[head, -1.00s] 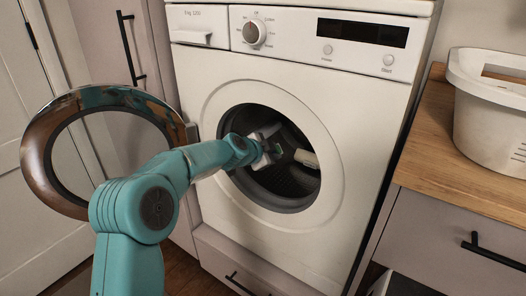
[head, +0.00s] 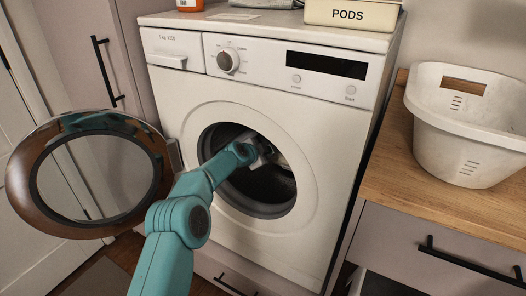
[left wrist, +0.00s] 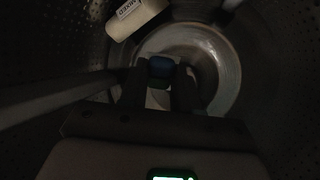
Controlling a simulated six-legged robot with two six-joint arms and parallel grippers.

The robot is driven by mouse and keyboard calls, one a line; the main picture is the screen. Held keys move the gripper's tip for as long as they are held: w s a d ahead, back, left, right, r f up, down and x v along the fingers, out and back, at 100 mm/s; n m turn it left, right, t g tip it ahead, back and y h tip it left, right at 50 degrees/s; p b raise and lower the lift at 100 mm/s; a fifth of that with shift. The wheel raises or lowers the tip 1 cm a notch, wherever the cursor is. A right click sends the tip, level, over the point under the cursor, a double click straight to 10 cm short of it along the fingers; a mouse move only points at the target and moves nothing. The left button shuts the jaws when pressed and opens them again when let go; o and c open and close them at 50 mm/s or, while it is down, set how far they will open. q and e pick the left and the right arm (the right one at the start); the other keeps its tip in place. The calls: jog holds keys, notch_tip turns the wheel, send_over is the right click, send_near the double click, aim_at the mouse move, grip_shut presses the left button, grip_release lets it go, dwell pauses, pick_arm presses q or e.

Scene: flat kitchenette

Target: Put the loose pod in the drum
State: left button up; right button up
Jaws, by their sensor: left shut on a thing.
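The washing machine's drum (head: 268,188) is open at the front, and my left arm reaches through the round opening. My left gripper (head: 266,157) is inside it, partly hidden by my own arm. In the left wrist view the gripper (left wrist: 159,78) is shut on the pod (left wrist: 160,67), a small blue, green and white thing between the fingertips. The dark perforated drum wall (left wrist: 70,50) surrounds them. The pod cannot be made out in the head view. My right gripper is not in view.
A cream lettered object (left wrist: 136,16) shows at the top of the wrist view. The round door (head: 38,185) stands open at the left. A cream PODS box (head: 350,15) sits on the machine (head: 300,105). A white basket (head: 465,130) stands on the wooden counter (head: 410,190).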

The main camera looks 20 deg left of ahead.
pick_arm(q)
jog(key=o, duration=0.8)
jog(key=b+v, duration=0.6)
jog(key=v, duration=1)
jog(key=shift+s+a+r, duration=0.1)
jog(key=shift+s, duration=0.05)
